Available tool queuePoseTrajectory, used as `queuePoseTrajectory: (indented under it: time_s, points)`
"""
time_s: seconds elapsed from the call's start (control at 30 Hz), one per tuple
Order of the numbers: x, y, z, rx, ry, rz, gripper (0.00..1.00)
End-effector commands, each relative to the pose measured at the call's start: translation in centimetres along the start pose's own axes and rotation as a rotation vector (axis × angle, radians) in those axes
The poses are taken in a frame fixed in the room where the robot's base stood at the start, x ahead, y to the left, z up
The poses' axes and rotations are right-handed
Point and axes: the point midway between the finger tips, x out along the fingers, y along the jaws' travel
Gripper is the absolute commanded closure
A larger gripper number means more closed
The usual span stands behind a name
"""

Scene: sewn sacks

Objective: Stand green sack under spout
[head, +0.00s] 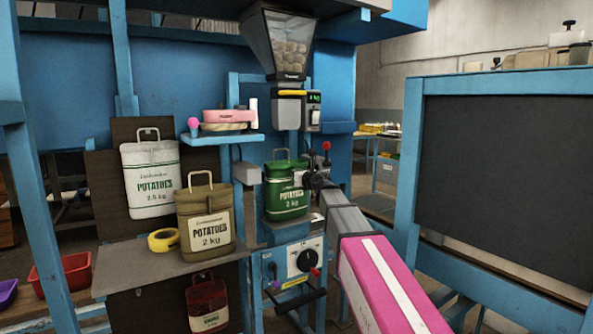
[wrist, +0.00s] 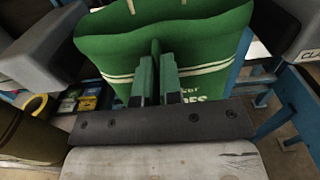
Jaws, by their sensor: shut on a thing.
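The green sack (head: 287,200) reads "POTATOES 2 kg" and stands upright below the spout (head: 289,108) of the potato hopper, over a small stand. My gripper (head: 308,182) reaches it from the right. In the wrist view the green sack (wrist: 185,45) fills the upper middle, and my gripper (wrist: 155,80) is shut on a pinched fold of its cloth. The head view does not clearly show whether the sack's base touches the stand.
An olive sack (head: 206,225) and yellow tape (head: 163,240) rest on a grey shelf (head: 130,268). A white sack (head: 151,185) is behind them. A small blue shelf (head: 222,138) holds a pink item (head: 228,116). A dark panel in a blue frame (head: 412,150) stands right.

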Motion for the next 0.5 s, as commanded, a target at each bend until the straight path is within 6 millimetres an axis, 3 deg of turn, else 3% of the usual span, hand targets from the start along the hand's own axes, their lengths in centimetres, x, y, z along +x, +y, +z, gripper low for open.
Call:
queuePoseTrajectory:
  time_s: [0.43, 0.5]
  points:
    - [0.00, -0.03, -0.65, 0.002, -0.002, -0.001, 1.00]
    - [0.00, 0.00, -0.70, 0.000, 0.000, 0.000, 0.71]
